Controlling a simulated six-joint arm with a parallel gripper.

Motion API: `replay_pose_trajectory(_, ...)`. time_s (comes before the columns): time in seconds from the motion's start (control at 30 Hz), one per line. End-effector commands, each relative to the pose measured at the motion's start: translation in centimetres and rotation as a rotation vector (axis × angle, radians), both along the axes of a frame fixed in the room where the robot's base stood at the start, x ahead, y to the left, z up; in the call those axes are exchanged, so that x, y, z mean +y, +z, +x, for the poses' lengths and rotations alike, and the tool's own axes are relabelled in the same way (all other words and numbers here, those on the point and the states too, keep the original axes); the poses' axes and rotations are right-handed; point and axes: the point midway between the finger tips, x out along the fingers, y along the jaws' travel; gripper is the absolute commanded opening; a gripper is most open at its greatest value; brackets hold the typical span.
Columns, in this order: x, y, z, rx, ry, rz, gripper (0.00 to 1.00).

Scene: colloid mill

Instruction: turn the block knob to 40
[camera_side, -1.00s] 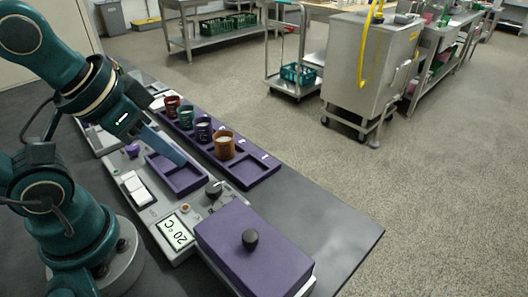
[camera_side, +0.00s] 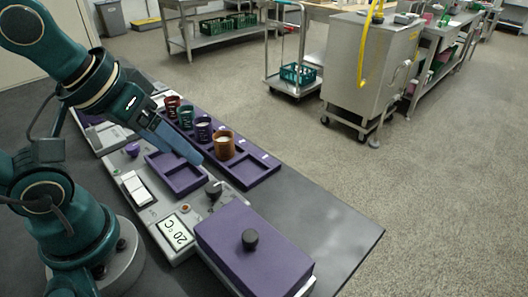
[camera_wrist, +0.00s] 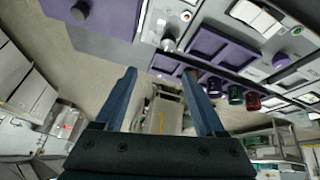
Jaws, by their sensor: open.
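A dark knob with a pale pointer (camera_side: 213,189) sits on the grey unit beside a purple two-well block (camera_side: 182,178). The unit's display (camera_side: 175,232) reads 20 °C. My gripper (camera_side: 194,158) is open and empty, above the purple block and up-left of the dark knob in the side view. In the wrist view the dark knob (camera_wrist: 168,43) lies beyond and between the two blue fingertips (camera_wrist: 159,73), apart from them. A small purple knob (camera_side: 132,150) is on the same unit, farther back. The dark knob's exact setting is too small to read.
A purple lid (camera_side: 262,264) with a black round knob (camera_side: 250,239) is at the front. A purple rack (camera_side: 262,172) holds several coloured jars, including an orange one (camera_side: 224,146), close beside my fingers. Bare dark table (camera_side: 335,232) lies to the right.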

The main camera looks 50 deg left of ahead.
Motion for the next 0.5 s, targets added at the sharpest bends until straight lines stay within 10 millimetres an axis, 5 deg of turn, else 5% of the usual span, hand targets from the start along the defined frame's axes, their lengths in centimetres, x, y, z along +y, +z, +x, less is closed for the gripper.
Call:
replay_pose_trajectory(0.27, 0.3, -0.6, 3.0, 0.147, 0.460, -0.201, 0.72)
replay_pose_trajectory(0.5, 0.8, -3.5, 5.5, 0.310, 0.800, -0.270, 0.72)
